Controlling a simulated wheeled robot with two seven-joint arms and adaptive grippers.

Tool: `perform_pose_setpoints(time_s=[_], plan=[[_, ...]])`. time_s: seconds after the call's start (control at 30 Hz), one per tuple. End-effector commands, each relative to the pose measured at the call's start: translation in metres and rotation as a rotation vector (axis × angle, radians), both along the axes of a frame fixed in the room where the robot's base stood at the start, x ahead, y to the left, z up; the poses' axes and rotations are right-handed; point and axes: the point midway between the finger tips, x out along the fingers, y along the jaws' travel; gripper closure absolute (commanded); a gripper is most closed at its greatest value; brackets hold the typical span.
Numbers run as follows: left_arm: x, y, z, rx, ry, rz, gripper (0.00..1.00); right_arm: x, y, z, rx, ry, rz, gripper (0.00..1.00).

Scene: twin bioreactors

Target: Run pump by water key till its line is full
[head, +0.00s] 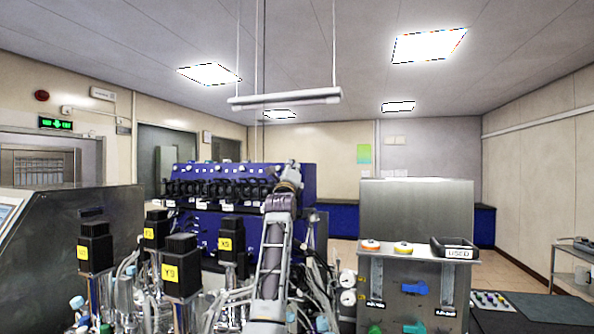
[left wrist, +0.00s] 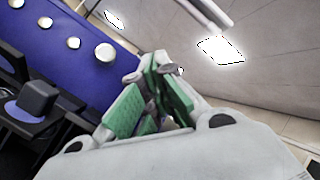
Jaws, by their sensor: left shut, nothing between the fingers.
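A blue pump bank (head: 308,180) with a row of black pump heads (head: 215,188) and small white knobs stands behind the bioreactors. My left arm rises in front of it, and my left gripper (head: 290,172) is at its upper right side. The blue panel (left wrist: 85,80) shows there at left, with round white knobs (left wrist: 105,52) apart from the fingertips and a black pump head (left wrist: 38,100). I cannot make out a water key or a liquid line. My right gripper is not in view.
Black motors with yellow labels (head: 182,266) and several tubes crowd the left front. A grey cabinet (head: 416,215) stands right of my arm, with a black tray marked USED (head: 453,248) on its front ledge. A lamp bar (head: 285,97) hangs above.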

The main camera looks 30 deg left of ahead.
Motion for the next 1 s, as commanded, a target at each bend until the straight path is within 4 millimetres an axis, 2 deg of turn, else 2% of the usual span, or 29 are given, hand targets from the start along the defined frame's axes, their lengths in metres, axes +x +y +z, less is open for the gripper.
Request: perform_pose_setpoints(time_s=[0.47,1.0], plan=[[0.0,0.0,-0.001,0.0,0.002,0.0,1.0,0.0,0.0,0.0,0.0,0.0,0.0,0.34],[-0.017,-0.004,0.003,0.001,0.0,0.0,1.0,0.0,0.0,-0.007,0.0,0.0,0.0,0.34]])
